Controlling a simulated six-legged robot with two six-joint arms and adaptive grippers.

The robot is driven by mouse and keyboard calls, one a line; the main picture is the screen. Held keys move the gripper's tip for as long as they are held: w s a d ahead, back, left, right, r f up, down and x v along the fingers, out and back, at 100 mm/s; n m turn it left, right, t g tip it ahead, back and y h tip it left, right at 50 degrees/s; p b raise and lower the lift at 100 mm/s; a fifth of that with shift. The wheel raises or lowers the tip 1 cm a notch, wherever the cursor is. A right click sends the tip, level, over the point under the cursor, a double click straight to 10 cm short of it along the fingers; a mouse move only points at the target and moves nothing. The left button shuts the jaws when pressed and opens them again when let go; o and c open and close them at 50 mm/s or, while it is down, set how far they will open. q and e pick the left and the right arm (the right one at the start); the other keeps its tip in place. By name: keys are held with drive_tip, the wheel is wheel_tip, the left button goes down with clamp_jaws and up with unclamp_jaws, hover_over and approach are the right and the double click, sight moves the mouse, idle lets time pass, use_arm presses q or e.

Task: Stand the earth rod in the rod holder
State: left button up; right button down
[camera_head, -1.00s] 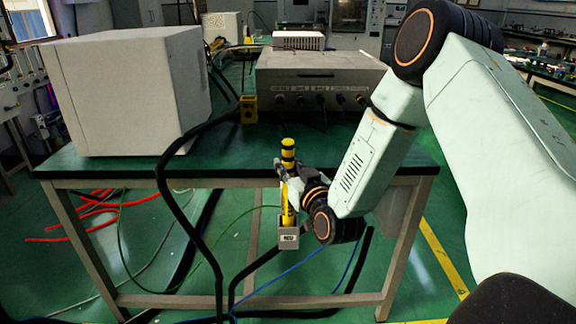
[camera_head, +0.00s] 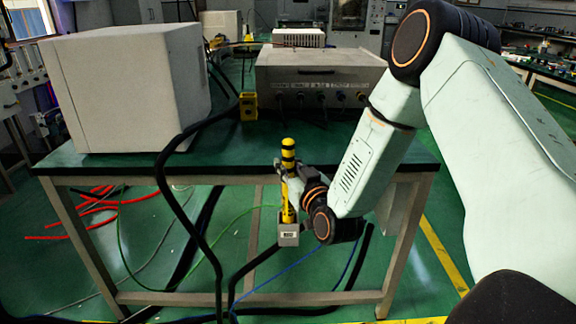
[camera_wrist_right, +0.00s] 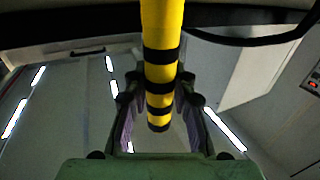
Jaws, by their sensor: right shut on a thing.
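The earth rod (camera_head: 288,152) is yellow with black bands and stands upright at the table's front edge in the head view. Its lower end is inside the small grey rod holder (camera_head: 288,234), which carries a label. My right gripper (camera_head: 284,175) is shut on the rod above the holder. In the right wrist view the yellow rod (camera_wrist_right: 161,40) runs between the two fingers of the right gripper (camera_wrist_right: 160,112). The rod's bottom inside the holder is hidden. My left gripper is not in view.
A green-topped table (camera_head: 225,165) carries a white box (camera_head: 130,90) and a grey generator unit (camera_head: 320,80). A small yellow block (camera_head: 248,107) is beside the unit. Black cables (camera_head: 190,215) hang in front of the table, left of the holder. Red cables (camera_head: 85,215) lie on the floor.

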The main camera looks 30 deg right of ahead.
drive_tip(key=c, duration=1)
unclamp_jaws()
drive_tip(key=shift+c, duration=0.2)
drive_tip(key=shift+s, duration=0.1)
drive_tip(key=s+a, duration=0.2)
drive_tip(key=s, duration=0.9)
drive_tip(key=shift+s, duration=0.35)
